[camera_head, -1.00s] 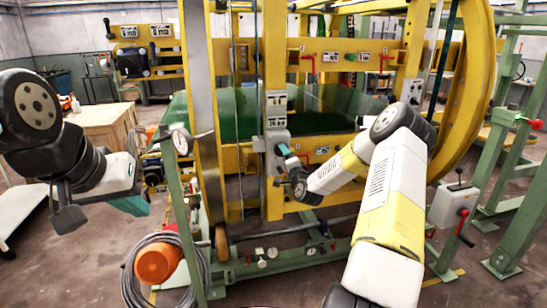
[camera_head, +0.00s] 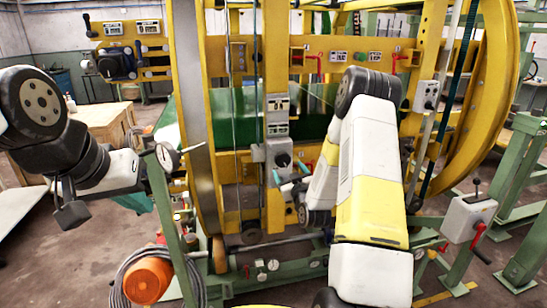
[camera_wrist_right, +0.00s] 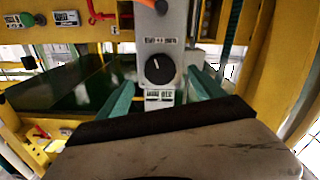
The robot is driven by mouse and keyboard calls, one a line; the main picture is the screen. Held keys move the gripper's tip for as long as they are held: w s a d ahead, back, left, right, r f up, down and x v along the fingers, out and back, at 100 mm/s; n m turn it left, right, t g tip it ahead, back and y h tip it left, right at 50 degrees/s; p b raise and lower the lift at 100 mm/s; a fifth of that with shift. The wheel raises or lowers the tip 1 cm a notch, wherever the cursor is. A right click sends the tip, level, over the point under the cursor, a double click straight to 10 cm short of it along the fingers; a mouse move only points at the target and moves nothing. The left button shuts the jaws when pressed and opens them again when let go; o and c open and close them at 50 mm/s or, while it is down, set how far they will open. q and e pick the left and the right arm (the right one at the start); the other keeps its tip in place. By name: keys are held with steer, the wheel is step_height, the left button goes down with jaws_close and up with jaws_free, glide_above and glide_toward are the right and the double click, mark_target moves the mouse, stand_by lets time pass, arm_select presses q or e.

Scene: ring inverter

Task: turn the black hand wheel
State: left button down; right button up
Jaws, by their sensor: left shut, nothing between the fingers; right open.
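The black hand wheel (camera_head: 284,160) is a small round knob on the grey box of the yellow frame. In the right wrist view the wheel (camera_wrist_right: 160,69) faces me, with a white pointer line on it. My right gripper (camera_head: 290,174) is open, just below the wheel in the head view. In the right wrist view its two teal fingers stand left and right of the wheel, apart from it; their depth to it is unclear. My left gripper (camera_head: 140,203) is shut and empty, far left of the wheel; its fingers are partly hidden by the post and gauge.
A green post with a round gauge (camera_head: 167,157) stands between my left gripper and the frame. Red levers (camera_head: 316,62) are above the wheel. An orange reel (camera_head: 147,280) with hose lies low left. A grey lever box (camera_head: 468,218) is at right.

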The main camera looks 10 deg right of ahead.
mark_target(284, 162)
steer(key=w, duration=0.7)
steer(key=shift+w+a+r, duration=0.1)
steer(key=shift+w, duration=0.3)
steer(key=c, duration=1.4)
